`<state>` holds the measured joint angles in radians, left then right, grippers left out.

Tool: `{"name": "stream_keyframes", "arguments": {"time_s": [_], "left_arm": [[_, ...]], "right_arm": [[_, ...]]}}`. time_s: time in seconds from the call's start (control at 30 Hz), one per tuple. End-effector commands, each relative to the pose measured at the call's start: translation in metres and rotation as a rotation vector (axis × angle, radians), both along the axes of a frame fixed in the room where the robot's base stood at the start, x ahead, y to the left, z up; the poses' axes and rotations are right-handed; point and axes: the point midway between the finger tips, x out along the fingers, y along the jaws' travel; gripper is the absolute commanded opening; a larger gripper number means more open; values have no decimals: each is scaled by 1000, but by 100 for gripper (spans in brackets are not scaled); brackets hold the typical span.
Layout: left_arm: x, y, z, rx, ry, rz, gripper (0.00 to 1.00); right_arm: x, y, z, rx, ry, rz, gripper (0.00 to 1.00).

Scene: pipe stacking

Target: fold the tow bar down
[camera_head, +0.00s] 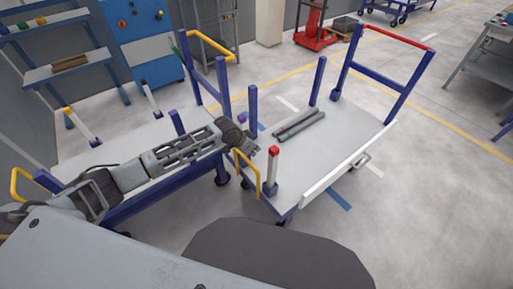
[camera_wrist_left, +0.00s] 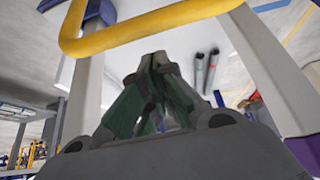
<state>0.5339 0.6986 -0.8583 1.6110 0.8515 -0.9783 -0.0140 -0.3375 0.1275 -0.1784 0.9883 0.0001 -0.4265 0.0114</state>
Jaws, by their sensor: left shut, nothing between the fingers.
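A yellow tow bar (camera_head: 257,176), shaped like an upright hoop, stands at the near left end of the right-hand cart (camera_head: 345,140). My left gripper (camera_head: 254,149) is just above and beside this hoop, with its fingers closed and empty. In the left wrist view the yellow bar (camera_wrist_left: 150,24) crosses the top of the picture, and the closed fingertips (camera_wrist_left: 160,60) are just below it. I cannot tell whether the gripper touches the bar. My right gripper is not in view.
Grey pipes (camera_head: 300,125) lie on the right-hand cart, which has a red-topped post (camera_head: 272,165) and a red handle (camera_head: 400,37). The left-hand cart (camera_head: 140,150) stands under my left arm. Open floor (camera_head: 430,190) lies to the right.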

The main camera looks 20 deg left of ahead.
Motion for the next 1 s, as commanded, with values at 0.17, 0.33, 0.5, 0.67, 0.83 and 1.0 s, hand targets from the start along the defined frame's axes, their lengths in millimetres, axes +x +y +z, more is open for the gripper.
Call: {"name": "stream_keyframes", "arguments": {"time_s": [0.17, 0.33, 0.5, 0.67, 0.83, 1.0], "left_arm": [[-9, 7, -2, 1, 1, 0, 0], [-12, 8, -3, -1, 1, -1, 0], [-12, 9, -3, -1, 1, -1, 0], [-12, 9, -3, -1, 1, -1, 0], [-12, 9, -3, -4, -3, -1, 0], [-11, 8, -3, -16, -19, 0, 0]], "right_arm": [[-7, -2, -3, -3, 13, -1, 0], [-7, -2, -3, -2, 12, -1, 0], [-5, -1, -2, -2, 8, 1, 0], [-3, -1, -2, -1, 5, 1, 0], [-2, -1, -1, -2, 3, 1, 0], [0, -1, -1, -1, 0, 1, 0]]}}
